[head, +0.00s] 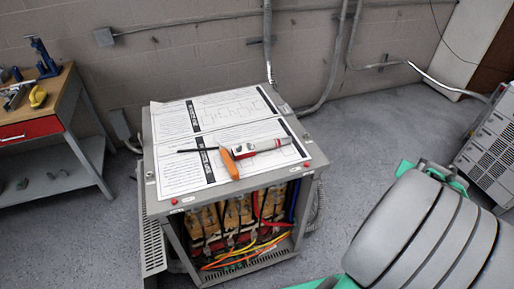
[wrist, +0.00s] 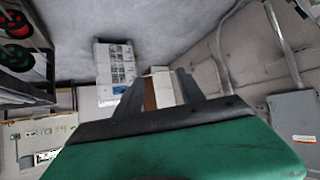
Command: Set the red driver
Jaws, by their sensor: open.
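A driver with a red and grey body (head: 262,147) lies on the paper sheets on top of the grey transformer cabinet (head: 155,207) in the head view. A thin black shaft points left from it. An orange handle (head: 229,163) lies across or against its left part; I cannot tell whether they are joined. My gripper (wrist: 158,90) shows in the wrist view with its two grey fingers apart and nothing between them. I cannot pick it out in the head view. The driver is not seen in the wrist view.
The cabinet's open front shows coils and coloured wires (head: 240,256). A workbench (head: 55,110) with a blue vise (head: 43,58) stands at left. Conduits run along the back wall. A grey vented unit (head: 490,140) stands at far right. Floor between it and the cabinet is clear at the back.

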